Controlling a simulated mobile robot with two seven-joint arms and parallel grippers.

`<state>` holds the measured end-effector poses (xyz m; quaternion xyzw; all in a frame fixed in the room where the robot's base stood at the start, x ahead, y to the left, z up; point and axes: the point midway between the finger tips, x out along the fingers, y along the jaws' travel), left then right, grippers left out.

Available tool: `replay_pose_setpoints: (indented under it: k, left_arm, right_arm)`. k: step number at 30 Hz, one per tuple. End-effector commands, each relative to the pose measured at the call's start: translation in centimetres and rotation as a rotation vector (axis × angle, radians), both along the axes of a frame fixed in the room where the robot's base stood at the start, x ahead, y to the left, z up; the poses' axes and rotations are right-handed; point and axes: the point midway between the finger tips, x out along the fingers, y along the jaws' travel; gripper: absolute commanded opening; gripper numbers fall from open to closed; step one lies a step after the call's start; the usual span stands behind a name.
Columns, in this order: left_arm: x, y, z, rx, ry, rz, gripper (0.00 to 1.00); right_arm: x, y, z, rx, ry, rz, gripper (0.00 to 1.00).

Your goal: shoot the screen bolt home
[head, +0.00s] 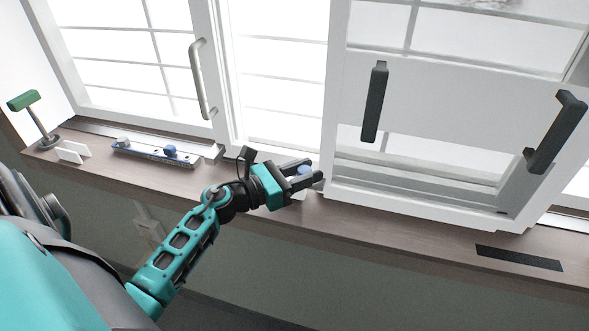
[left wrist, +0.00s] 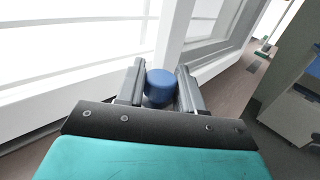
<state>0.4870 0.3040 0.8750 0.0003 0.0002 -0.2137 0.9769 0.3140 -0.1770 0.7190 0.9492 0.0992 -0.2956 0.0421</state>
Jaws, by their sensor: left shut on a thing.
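My left gripper (head: 312,176) is at the sill beside the lower left corner of the white screen frame (head: 334,150). Its jaws are shut on a blue round knob (head: 305,170), which I take for the bolt's knob. In the left wrist view the knob (left wrist: 160,86) sits between the two grey fingers of the left gripper (left wrist: 160,72). The bolt's bar and its socket are hidden by the fingers, so I cannot tell how far it is shot. My right gripper is not in view.
A blue-and-white rail with a second blue knob (head: 169,150) lies left on the wooden sill (head: 240,178). A green-topped handle (head: 24,100) and small white plates (head: 72,152) stand farther left. Dark handles (head: 375,101) (head: 556,132) stick out at right. A black strip (head: 519,257) lies on the sill.

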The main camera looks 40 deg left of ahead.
Motion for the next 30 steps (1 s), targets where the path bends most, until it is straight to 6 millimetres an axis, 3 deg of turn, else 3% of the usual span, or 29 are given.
replay_pose_setpoints:
  k: [6,7,12,23,30]
  left_arm:
    - [0.0,-0.4,0.0,-0.004,-0.001,-0.011,0.00]
    - [0.0,-0.5,0.0,-0.004,-0.001,-0.012,0.39]
    - [0.0,-0.4,0.0,-0.003,-0.001,-0.011,0.56]
    - [-0.6,0.0,-0.1,-0.002,0.000,-0.007,0.57]
    - [-4.3,1.7,-0.3,0.000,0.003,-0.007,0.57]
  right_arm:
    - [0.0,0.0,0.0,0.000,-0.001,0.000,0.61]
    - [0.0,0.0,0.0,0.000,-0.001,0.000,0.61]
    - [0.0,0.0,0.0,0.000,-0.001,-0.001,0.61]
    - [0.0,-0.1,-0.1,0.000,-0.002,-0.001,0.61]
    - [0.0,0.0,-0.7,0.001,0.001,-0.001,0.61]
